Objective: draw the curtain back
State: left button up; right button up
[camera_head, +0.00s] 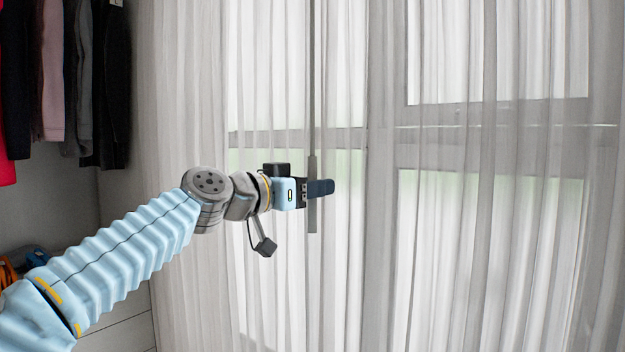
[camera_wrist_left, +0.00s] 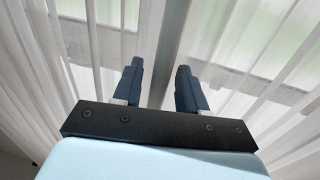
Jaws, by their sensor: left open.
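A sheer white curtain (camera_head: 480,230) hangs in folds across the window and fills most of the head view. A thin grey draw rod (camera_head: 312,90) hangs upright in front of it, ending in a thicker handle. My left gripper (camera_head: 322,188) is level with this handle, its fingers overlapping it in the head view. In the left wrist view the rod (camera_wrist_left: 172,45) stands beyond the gap between the two dark fingers of my left gripper (camera_wrist_left: 160,80). The fingers are apart, and neither clearly touches the rod. My right gripper is not in view.
Dark, pink and red clothes (camera_head: 60,80) hang in a wardrobe at the left. Below them are orange and blue items (camera_head: 22,262) and pale drawers (camera_head: 128,333). The space right of my left gripper, in front of the curtain, looks clear.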

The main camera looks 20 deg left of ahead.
pick_arm(q)
jog(key=shift+w, duration=0.1)
grip_shut()
jog(key=shift+d, duration=0.1)
dwell(0.3)
